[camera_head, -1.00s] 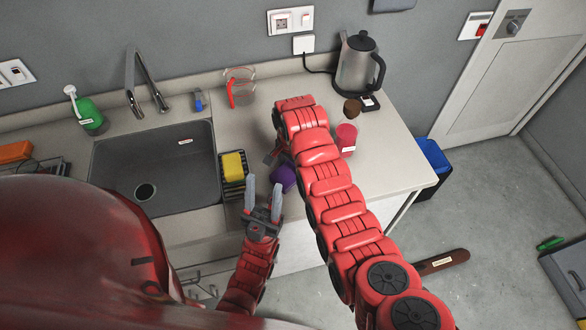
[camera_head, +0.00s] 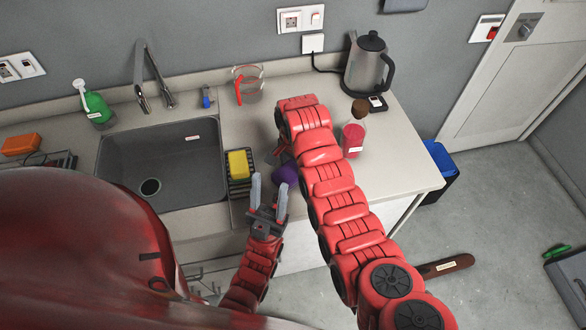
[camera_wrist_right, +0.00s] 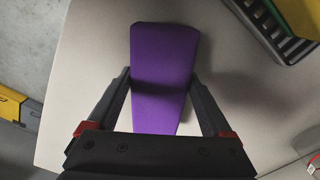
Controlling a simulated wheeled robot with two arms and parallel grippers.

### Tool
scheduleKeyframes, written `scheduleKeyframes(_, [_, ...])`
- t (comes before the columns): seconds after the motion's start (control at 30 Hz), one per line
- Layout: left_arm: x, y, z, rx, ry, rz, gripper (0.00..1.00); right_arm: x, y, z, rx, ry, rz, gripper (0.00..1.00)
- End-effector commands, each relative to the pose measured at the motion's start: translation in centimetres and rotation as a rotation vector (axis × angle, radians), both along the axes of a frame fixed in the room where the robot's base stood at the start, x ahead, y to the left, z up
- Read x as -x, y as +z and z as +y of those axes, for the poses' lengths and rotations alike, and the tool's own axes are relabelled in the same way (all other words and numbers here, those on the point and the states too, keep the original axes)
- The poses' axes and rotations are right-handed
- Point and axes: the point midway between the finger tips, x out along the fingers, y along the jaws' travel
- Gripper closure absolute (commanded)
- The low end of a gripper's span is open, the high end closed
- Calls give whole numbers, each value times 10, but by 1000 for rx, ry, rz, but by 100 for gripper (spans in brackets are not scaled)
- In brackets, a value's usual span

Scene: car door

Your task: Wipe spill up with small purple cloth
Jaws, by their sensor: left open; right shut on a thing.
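The small purple cloth (camera_wrist_right: 163,70) is in the right wrist view, between the two fingers of my right gripper (camera_wrist_right: 162,85), which is shut on it. It shows as a smooth, tapered block over the pale counter. In the head view the purple cloth (camera_head: 286,175) is near the counter's front edge, right of the sink. The right gripper (camera_head: 279,157) there is mostly hidden by my red right arm. My left gripper (camera_head: 268,190) is open and empty, with fingers pointing up at the counter's front edge. I cannot make out a spill in either view.
A yellow sponge (camera_head: 239,164) sits on a black rack (camera_head: 240,185) beside the sink (camera_head: 162,165). A green spray bottle (camera_head: 97,108) stands behind the sink.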

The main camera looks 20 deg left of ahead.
Motion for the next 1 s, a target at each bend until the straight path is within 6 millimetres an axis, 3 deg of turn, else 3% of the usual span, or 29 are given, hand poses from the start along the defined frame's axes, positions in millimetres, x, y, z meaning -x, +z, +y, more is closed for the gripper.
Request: scheduleKeyframes(1.0, [0, -3, 0, 0, 0, 0, 50, -10, 0, -15, 1, -1, 0, 60])
